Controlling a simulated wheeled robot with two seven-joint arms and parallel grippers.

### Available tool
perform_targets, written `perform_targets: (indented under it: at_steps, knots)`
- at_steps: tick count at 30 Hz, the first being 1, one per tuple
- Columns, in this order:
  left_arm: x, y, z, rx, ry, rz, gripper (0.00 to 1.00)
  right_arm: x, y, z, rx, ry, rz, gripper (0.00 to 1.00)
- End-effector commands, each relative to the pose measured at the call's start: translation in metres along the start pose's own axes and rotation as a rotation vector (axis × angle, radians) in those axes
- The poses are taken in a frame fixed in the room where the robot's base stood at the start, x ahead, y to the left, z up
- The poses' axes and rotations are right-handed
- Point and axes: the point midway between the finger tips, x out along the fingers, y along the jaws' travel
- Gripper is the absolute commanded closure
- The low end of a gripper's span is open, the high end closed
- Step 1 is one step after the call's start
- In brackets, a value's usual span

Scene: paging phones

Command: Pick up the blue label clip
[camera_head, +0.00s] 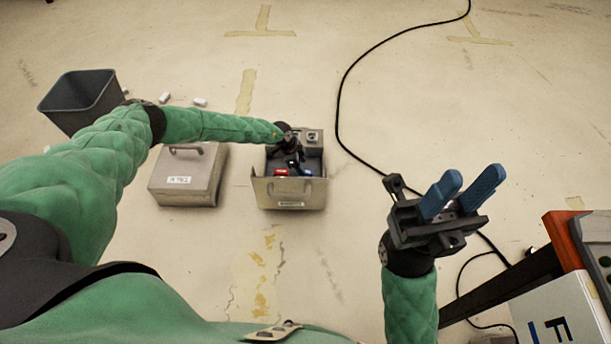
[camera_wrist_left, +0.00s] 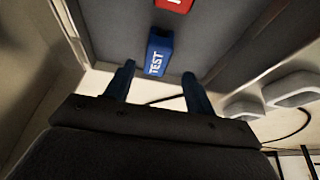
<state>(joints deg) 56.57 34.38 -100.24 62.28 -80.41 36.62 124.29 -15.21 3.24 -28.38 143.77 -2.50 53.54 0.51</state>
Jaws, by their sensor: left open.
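The blue label clip (camera_wrist_left: 159,52), marked TEST, lies in the open grey metal box (camera_head: 291,199). It also shows small in the head view (camera_head: 307,172), close to my left gripper. My left gripper (camera_wrist_left: 157,85) is open, with its two blue fingers apart and the clip in line between and beyond their tips. A red clip (camera_wrist_left: 174,4) lies beside the blue one and also shows in the head view (camera_head: 281,172). My right gripper (camera_head: 462,190) is open and empty, with its blue fingers pointing up, well right of the box.
A closed grey box (camera_head: 185,178) with a handle and label stands left of the open box. A dark bin (camera_head: 80,98) and small white pieces (camera_head: 200,102) lie further left. A black cable (camera_head: 340,95) runs across the floor. A white panel with an orange edge (camera_head: 562,238) stands at right.

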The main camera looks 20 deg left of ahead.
Motion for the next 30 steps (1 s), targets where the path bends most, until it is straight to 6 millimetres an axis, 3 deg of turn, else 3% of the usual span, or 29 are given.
perform_targets:
  at_steps: [10, 20, 27, 30]
  knots:
    - [0.043, 0.006, 0.003, 0.000, 0.001, 0.000, 0.45, -0.028, -0.004, 0.003, 0.002, -0.021, -0.024, 0.64]
    - [0.048, 0.005, 0.002, 0.001, 0.000, 0.000, 0.45, -0.030, -0.005, 0.004, -0.001, -0.032, -0.031, 0.64]
    - [0.048, 0.005, 0.002, 0.001, 0.000, 0.000, 0.93, -0.029, -0.005, 0.004, -0.001, -0.031, -0.030, 0.64]
    - [0.048, 0.005, 0.002, 0.001, 0.000, 0.000, 0.93, -0.029, -0.005, 0.004, -0.001, -0.030, -0.030, 0.64]
